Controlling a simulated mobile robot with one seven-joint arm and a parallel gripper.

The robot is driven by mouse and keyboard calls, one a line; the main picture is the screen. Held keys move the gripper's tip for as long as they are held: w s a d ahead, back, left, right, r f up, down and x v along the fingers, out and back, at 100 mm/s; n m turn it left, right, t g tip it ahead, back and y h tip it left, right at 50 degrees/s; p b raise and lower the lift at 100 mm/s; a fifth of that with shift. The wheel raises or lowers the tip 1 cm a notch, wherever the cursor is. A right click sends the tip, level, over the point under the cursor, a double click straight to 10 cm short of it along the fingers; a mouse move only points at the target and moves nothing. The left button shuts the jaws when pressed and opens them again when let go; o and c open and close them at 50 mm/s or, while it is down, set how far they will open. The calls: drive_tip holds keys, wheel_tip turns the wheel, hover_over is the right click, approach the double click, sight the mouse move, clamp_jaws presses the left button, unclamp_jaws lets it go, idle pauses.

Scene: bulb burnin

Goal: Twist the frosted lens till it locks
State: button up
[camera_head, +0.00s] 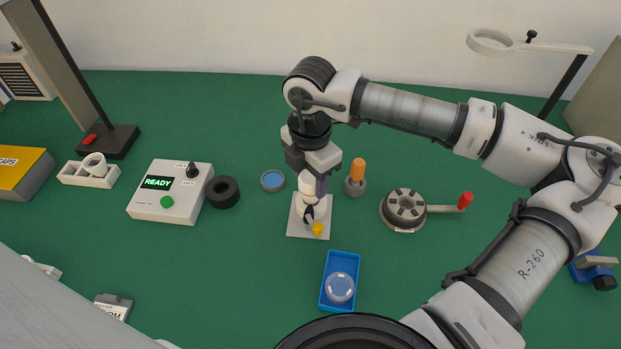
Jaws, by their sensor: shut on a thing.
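My gripper (311,187) points down over a pale square plate (297,231) near the middle of the green table. It is shut on a small whitish piece (306,187), which looks like the frosted lens; my fingers hide part of it. Whether the lens is seated or locked is too small to tell. A yellow knob or tip (318,229) with a dark part behind it is at the fixture's front.
A blue tray (327,303) with a clear disc (340,287) lies in front. An orange-handled tool (357,172) stands close right, with a cranked round device (405,208) beyond. Left are a blue-faced disc (272,180), a black ring (222,191) and a READY box (170,192).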

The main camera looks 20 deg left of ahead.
sight(310, 177)
drive_tip(key=shift+f+m+b, duration=0.15)
drive_tip(key=shift+m+b, duration=0.25)
drive_tip(key=o, duration=1)
drive_tip(key=shift+r, duration=0.25)
wheel_tip(310, 177, up, 14)
drive_tip(key=b, duration=0.2)
drive_tip(key=shift+f, duration=0.2)
